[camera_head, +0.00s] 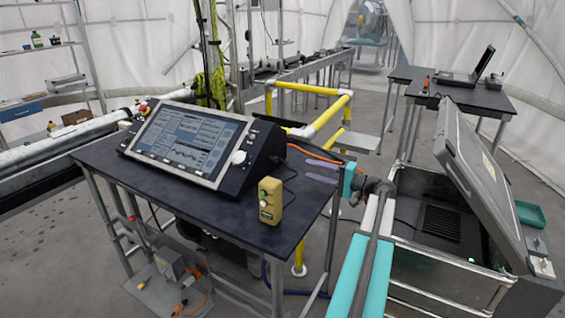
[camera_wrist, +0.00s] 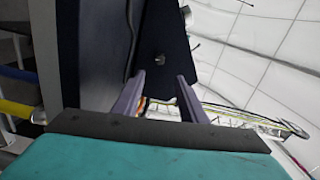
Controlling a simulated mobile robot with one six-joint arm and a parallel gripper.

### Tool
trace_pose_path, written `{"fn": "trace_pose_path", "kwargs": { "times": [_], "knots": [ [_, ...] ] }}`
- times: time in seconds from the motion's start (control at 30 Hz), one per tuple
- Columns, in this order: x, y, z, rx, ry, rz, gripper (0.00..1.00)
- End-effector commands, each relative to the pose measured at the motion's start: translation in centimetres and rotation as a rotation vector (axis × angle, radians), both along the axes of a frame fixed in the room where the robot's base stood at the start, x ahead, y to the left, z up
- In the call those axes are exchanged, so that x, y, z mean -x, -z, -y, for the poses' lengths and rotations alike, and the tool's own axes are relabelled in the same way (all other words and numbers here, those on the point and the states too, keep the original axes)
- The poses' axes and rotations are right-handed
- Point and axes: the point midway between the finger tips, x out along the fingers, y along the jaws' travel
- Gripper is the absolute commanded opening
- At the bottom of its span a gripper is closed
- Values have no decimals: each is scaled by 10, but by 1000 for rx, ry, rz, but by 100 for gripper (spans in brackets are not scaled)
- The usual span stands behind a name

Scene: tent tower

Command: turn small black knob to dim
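A small dark round knob (camera_wrist: 158,58) sits on a dark panel in the wrist view, just beyond and between my fingertips. In the head view I cannot make this knob out. My gripper (camera_head: 308,162) has two purple fingers and is over the right end of the dark table, pointing left toward the right side of the tilted console (camera_head: 262,155). In the wrist view my gripper (camera_wrist: 160,80) is open with a clear gap between its fingers. Nothing is held, and the fingertips appear apart from the knob.
The dark table (camera_head: 225,215) carries the console and its lit screen (camera_head: 188,143). A yellow control box (camera_head: 270,201) stands at the front right. Yellow rails (camera_head: 326,117) are behind. An open grey case (camera_head: 480,180) stands at the right. A cable runs behind the yellow box.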

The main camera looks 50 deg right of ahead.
Motion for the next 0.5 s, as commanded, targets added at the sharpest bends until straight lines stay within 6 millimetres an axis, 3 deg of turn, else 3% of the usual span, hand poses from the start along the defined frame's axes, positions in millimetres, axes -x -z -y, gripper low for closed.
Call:
{"fn": "trace_pose_path", "kwargs": {
  "times": [0.5],
  "knots": [
    [-61, -2, -15, -1, -2, 0, 38]
  ]
}}
